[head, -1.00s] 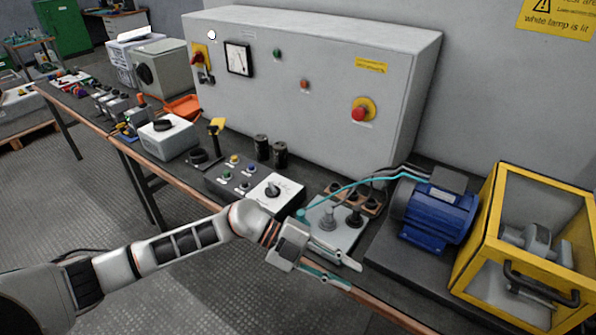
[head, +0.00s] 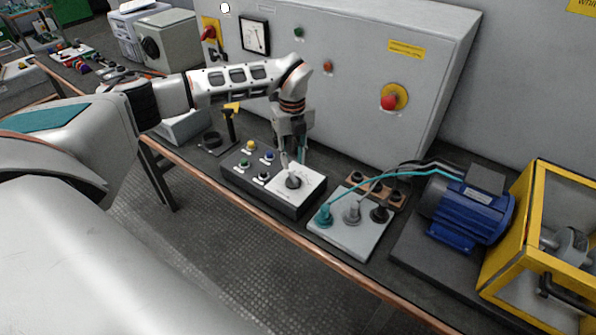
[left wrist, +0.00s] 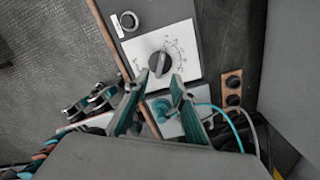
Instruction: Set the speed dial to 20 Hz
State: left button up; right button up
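The speed dial (head: 293,182) is a dark round knob on a white scale plate, at the right end of a dark control box. It also shows in the left wrist view (left wrist: 160,63); its scale figures are too small to read. My left gripper (head: 292,162) points down just above the dial. In the left wrist view its two teal-lined fingers (left wrist: 160,84) are apart, with the knob just beyond the tips. Whether they touch it I cannot tell. What looks like my right gripper (left wrist: 92,102) shows at the left of that view, its opening unclear.
Small coloured buttons (head: 256,160) sit left of the dial. A grey terminal plate (head: 345,238) with a teal lead (head: 365,184) is to the right, then a blue motor (head: 465,212) and a yellow guard (head: 530,215). The grey cabinet (head: 350,90) stands behind.

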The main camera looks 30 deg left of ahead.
aim_at(293, 177)
pick_arm(q)
notch_tip(293, 177, down, 7)
jog(key=shift+r, duration=0.15)
grip_shut()
